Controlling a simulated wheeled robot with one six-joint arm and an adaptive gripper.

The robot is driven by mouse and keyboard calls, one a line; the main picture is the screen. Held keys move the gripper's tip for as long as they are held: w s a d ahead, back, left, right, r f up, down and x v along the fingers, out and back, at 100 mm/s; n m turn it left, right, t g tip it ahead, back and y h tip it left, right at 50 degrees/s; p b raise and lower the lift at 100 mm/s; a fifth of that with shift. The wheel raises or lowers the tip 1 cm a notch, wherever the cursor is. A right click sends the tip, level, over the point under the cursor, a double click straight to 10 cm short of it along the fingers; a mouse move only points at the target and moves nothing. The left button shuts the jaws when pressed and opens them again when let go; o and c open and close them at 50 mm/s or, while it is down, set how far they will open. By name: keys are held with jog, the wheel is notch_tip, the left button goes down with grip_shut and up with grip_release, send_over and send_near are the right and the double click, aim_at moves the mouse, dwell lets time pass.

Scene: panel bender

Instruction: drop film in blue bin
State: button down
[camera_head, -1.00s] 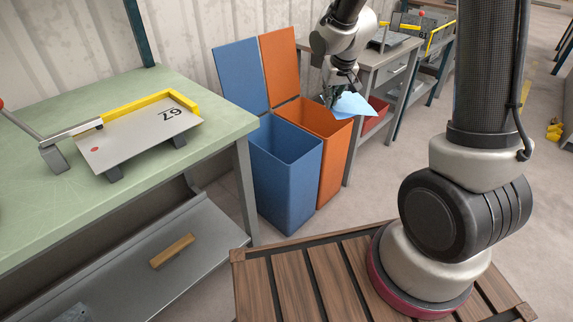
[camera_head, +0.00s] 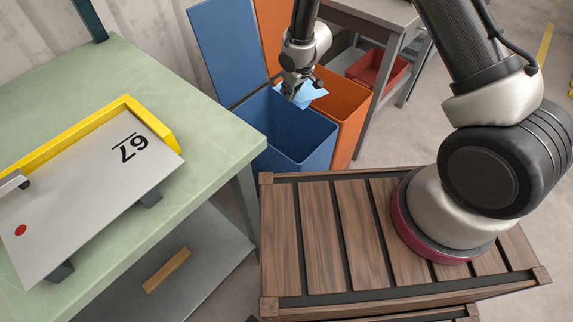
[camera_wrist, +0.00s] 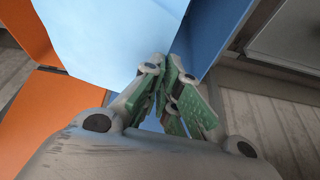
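My gripper (camera_head: 293,90) is over the opening of the blue bin (camera_head: 300,140), pointing down. It is shut on a light blue sheet of film (camera_head: 313,94), which sticks out to the right of the fingers toward the orange bin (camera_head: 345,108). In the wrist view the film (camera_wrist: 105,35) fills the upper middle, with its edge between the green-padded fingers (camera_wrist: 165,85). The blue bin (camera_wrist: 212,30) shows behind the fingers. The blue bin's lid (camera_head: 228,45) stands open behind it. How far the film is above the rim is hard to tell.
A green workbench (camera_head: 195,105) with a shear marked 67 stands at left, close to the blue bin. A wooden slatted platform (camera_head: 335,240) lies under my arm. A grey table (camera_head: 385,12) and a red bin (camera_head: 375,70) are behind at right.

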jog(key=s+a+f+n, duration=0.1)
jog(key=a+f, duration=0.3)
jog(key=f, duration=0.7)
jog(key=shift+s+a+n, duration=0.15)
jog(key=shift+s+n, duration=0.15)
jog(key=shift+s, duration=0.3)
jog(key=shift+f, duration=0.1)
jog(key=c, duration=1.6)
grip_release()
jog(key=shift+o, duration=0.2)
jog(key=shift+y, duration=0.3)
jog(key=v, duration=1.2)
